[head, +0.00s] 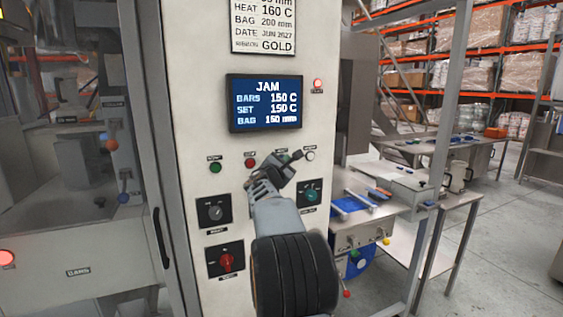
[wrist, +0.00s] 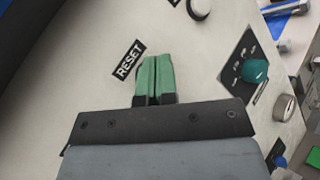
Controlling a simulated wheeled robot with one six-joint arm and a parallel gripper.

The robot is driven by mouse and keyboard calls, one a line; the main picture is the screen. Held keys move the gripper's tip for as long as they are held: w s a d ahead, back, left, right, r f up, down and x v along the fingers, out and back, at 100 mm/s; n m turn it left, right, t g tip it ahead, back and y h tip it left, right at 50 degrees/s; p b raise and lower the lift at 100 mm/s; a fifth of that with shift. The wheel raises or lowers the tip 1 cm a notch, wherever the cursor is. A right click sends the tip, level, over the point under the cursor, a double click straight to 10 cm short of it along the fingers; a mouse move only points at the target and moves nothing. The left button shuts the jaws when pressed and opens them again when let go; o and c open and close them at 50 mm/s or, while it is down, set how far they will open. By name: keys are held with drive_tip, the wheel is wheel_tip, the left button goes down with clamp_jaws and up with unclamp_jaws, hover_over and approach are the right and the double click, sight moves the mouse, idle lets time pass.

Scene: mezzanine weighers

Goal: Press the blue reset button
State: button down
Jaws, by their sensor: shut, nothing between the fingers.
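The RESET label (wrist: 128,59) shows on the pale panel in the wrist view, just left of my fingertips. The blue reset button itself is not visible; my fingers cover the panel beside the label. My gripper (wrist: 154,62) is shut and empty, its green-padded fingers together and pointing at the panel. In the head view my gripper (head: 284,158) is in front of the button row, between the red button (head: 250,162) and the white button (head: 310,155). I cannot tell whether the fingertips touch the panel or a button.
A screen (head: 265,103) above the buttons reads JAM, with a lit red lamp (head: 318,83) beside it. A green button (head: 215,168) is at left. A steel bench stands right.

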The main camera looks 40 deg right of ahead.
drive_tip(key=shift+w+d, duration=0.1)
drive_tip(key=shift+w, duration=0.15)
drive_tip(key=shift+s+f, duration=0.1)
drive_tip(key=shift+s, duration=0.05)
idle(0.5)
drive_tip(key=shift+s+a+b, duration=0.3)
drive_tip(key=shift+s+b, duration=0.3)
drive_tip(key=shift+b, duration=0.15)
drive_tip(key=shift+s+a+b, duration=0.3)
drive_tip(key=shift+s+b, duration=0.25)
drive_tip(key=shift+s, duration=0.25)
drive_tip(key=shift+s+a+b, duration=0.35)
drive_tip(key=shift+s+b, duration=0.25)
drive_tip(key=shift+s, duration=0.15)
drive_tip(key=shift+s+a+b, duration=0.3)
drive_tip(key=shift+s+b, duration=0.25)
drive_tip(key=shift+s, duration=0.25)
